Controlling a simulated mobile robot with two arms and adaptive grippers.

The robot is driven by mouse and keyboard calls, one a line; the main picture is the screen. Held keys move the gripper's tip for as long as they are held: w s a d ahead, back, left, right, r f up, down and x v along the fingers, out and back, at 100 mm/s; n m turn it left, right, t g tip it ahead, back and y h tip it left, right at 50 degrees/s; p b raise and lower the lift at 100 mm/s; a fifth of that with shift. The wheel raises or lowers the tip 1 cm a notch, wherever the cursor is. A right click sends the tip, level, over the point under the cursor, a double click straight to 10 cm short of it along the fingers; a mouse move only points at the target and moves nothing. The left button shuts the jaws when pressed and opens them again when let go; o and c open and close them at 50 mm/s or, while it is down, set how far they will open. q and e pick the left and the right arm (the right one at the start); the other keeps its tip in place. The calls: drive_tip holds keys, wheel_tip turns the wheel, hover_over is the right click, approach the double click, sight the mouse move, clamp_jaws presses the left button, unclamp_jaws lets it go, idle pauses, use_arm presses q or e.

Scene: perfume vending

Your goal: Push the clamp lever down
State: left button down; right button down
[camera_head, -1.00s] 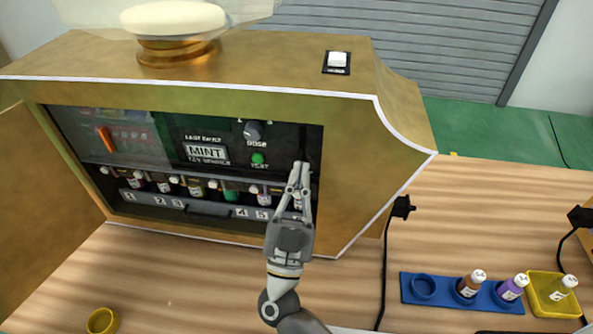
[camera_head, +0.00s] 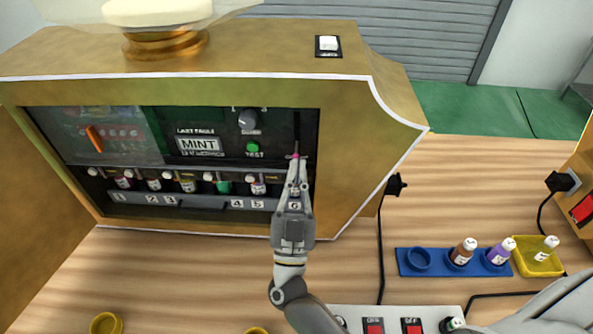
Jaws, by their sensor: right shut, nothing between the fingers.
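The gold vending machine (camera_head: 357,150) stands open at the front, with a dark panel inside. A dark vertical slot (camera_head: 297,125) runs down the panel's right side. A small pink tip (camera_head: 295,156) shows at the slot's lower part, right at my fingertips; it may be the clamp lever's end, but the fingers hide most of it. My right gripper (camera_head: 296,166) is shut and points up at this tip, with nothing visible between its fingers. I cannot tell whether it touches the tip. An orange lever (camera_head: 94,139) sits at the panel's left. My left gripper is out of view.
Several small bottles (camera_head: 188,184) stand in a row below the panel, close left of my gripper. A blue rack (camera_head: 407,258) and a yellow tray (camera_head: 523,264) with bottles lie at the right. A power strip (camera_head: 392,311) lies in front. Table space left of my arm is mostly clear.

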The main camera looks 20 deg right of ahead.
drive_tip(key=v, duration=0.7)
drive_tip(key=shift+s+f, duration=0.2)
